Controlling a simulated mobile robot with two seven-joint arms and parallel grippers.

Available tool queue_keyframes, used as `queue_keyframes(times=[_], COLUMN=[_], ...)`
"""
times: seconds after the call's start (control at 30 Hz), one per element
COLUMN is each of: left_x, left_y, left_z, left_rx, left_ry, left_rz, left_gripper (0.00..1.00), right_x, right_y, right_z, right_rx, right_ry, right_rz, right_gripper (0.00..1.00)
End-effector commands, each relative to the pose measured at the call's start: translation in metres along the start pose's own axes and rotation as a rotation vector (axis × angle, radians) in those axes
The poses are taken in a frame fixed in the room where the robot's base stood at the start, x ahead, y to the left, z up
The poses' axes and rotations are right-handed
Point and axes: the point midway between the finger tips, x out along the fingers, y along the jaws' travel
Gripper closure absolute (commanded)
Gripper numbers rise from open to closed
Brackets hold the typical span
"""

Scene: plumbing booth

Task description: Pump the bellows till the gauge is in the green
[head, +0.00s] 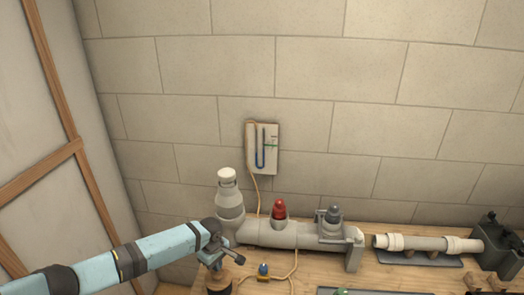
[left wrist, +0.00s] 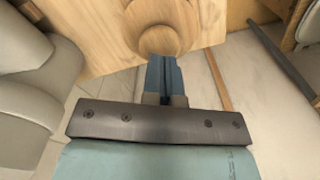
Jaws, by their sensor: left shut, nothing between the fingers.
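The gauge (head: 262,149) is a pale board on the back wall with a blue U-shaped tube and a small green mark at its right. The exact blue level against the green mark is too small to read. The bellows (head: 219,281) stands at the lower front edge of the head view, with a round wooden top and a dark body. Its round wooden top also shows in the left wrist view (left wrist: 160,28). My left gripper (head: 213,261) is shut and empty, right over the wooden top; I cannot tell whether it touches. My right gripper is out of view.
A grey pipe assembly (head: 285,235) with a red cap (head: 279,209) and a white-topped bottle-like fitting (head: 228,190) stands behind the gripper. An orange hose (head: 257,195) runs down from the gauge.

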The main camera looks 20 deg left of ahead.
Motion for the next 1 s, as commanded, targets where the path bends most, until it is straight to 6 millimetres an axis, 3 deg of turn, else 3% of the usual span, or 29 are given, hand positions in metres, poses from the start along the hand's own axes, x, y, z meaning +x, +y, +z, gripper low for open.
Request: queue_keyframes(times=[0.9, 1.0], left_x=[0.047, 0.043], left_y=[0.000, 0.000], left_z=[0.001, 0.000], left_rx=[0.000, 0.000], left_ry=[-0.001, 0.000], left_rz=[-0.001, 0.000], left_gripper=[1.00, 1.00], right_x=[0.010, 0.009], right_y=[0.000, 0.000], right_z=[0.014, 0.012], right_rx=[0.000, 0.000], right_ry=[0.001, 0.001], right_rz=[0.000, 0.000], right_gripper=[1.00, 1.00])
